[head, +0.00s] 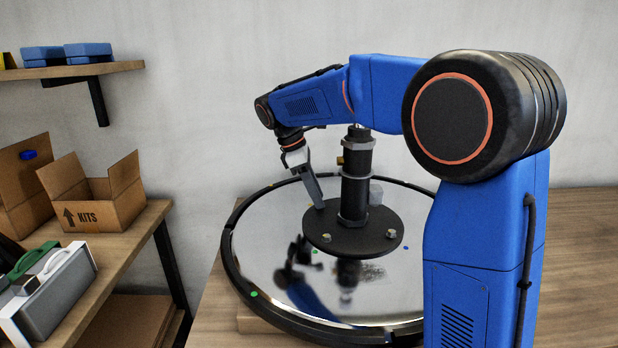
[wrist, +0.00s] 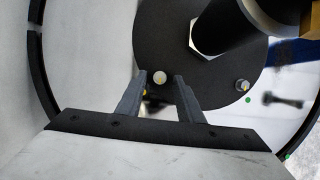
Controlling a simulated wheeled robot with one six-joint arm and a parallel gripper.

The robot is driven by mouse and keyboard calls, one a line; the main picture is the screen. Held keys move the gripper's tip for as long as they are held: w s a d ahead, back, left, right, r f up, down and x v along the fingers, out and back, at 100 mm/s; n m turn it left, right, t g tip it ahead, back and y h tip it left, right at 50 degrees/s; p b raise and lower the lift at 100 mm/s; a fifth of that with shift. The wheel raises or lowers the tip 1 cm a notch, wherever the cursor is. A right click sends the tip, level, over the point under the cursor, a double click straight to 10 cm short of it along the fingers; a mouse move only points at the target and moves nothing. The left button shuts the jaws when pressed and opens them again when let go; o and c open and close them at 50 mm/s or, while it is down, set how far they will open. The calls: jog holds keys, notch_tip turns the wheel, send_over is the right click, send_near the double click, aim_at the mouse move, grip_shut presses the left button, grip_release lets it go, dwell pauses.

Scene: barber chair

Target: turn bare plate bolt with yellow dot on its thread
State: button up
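The black round plate (head: 365,240) carries a thick dark post and lies above a mirror-like disc. Two small bolts show at its front edge in the head view, a left bolt (head: 327,238) and a right bolt (head: 391,233). My gripper (head: 319,206) reaches down at the plate's left side. In the wrist view my gripper (wrist: 160,76) is open, with a pale round bolt end (wrist: 160,77) between its fingertips and gaps on both sides. A small yellow spot (wrist: 144,92) shows by the left finger; I cannot tell what it belongs to. Another bolt (wrist: 242,86) sits at the plate's right edge.
The post (head: 356,180) stands up from the plate, close to my gripper. A black rim (head: 232,270) rings the mirror disc (head: 270,240), which bears green and blue dots. A cardboard box (head: 100,205) and a grey case (head: 55,290) stand on the left bench, clear of the arm.

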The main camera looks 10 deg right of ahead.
jog(key=v, duration=1.7)
jog(key=shift+w+a, duration=0.1)
